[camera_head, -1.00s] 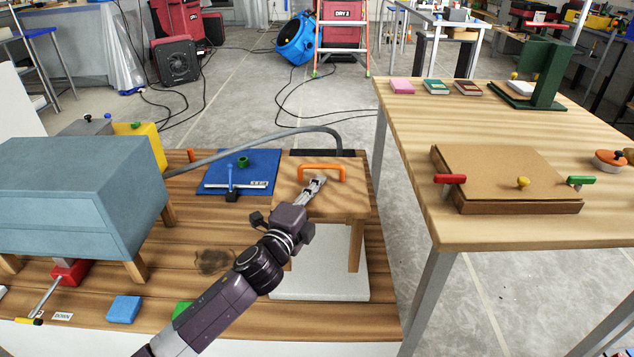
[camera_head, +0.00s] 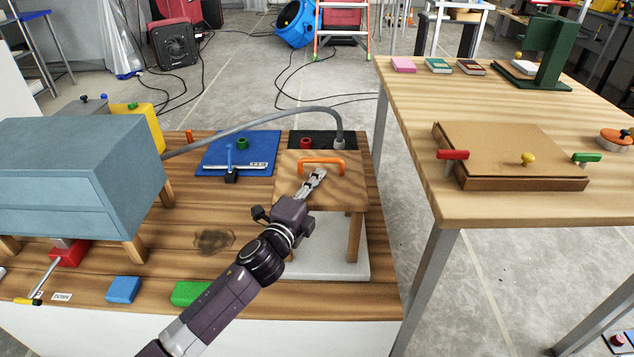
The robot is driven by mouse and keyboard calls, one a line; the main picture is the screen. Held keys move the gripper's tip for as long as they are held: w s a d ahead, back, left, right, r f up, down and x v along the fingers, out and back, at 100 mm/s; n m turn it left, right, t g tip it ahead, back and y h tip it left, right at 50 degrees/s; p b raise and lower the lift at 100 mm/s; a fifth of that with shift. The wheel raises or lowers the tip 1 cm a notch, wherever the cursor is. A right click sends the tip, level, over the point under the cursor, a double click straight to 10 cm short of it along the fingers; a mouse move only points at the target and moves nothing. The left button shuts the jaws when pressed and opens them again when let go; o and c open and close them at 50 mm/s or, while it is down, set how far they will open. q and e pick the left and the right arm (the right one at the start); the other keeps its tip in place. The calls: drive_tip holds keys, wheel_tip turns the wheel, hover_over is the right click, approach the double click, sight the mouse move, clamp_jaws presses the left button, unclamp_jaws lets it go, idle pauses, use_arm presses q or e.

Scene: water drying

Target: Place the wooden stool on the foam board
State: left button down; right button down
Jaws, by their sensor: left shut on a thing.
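The wooden stool (camera_head: 345,192) has a light square top, an orange handle (camera_head: 321,161) and wooden legs. My left gripper (camera_head: 317,176) is shut on the handle from the near side. The pale grey-white foam board (camera_head: 320,272) lies flat on the wooden workbench under the stool. The stool looks upright, and its near right leg (camera_head: 353,238) ends over the board's right part. I cannot tell whether the leg touches it. The far legs and the far part of the board are hidden by the stool. My right gripper is not in view.
A blue-grey cabinet (camera_head: 75,190) stands at left. Behind the stool are a dark panel (camera_head: 322,137) with a grey hose (camera_head: 265,117) and a blue mat (camera_head: 222,158). Blue (camera_head: 123,290) and green (camera_head: 190,293) blocks lie in front. A higher table (camera_head: 480,210) stands right.

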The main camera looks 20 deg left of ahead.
use_arm(q)
drive_tip(key=c, duration=2.2)
unclamp_jaws()
drive_tip(key=shift+f, duration=0.1)
drive_tip(key=o, duration=0.4)
